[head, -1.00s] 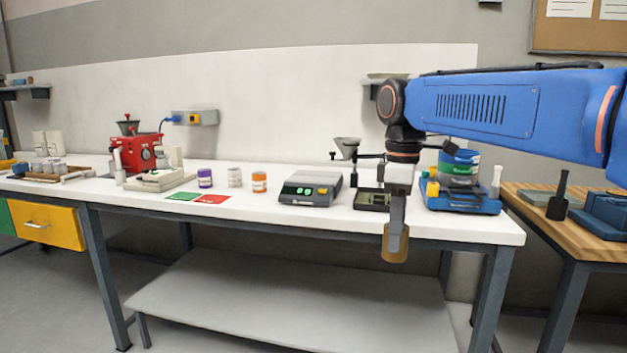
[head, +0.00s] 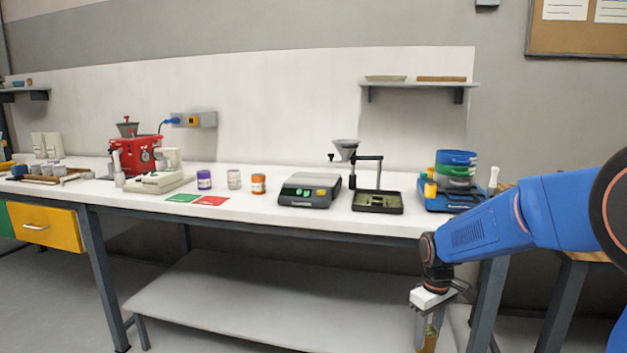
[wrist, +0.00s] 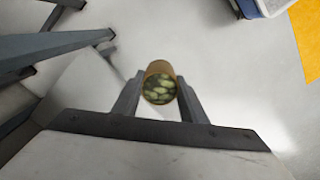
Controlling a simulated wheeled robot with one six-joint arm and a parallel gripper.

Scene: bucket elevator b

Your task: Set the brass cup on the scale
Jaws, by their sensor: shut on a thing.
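The brass cup (wrist: 159,69) is between the fingers of my gripper (wrist: 158,92) in the wrist view, with pale green and dark pieces inside it. In the head view my gripper (head: 428,322) is shut on the cup (head: 429,340), low in front of the bench's right end and below the top. The cup is partly hidden by the fingers there. The scale (head: 310,190), a dark flat unit with green and yellow buttons, stands on the bench to the left of and above my gripper in the picture. Its top looks empty.
A dark tray with a funnel stand (head: 377,202) is right of the scale, then a blue sieve machine (head: 450,197). Orange (head: 258,184), white (head: 234,179) and purple (head: 204,180) jars stand left. The bench's front edge (head: 330,231) and lower shelf (head: 290,290) are near.

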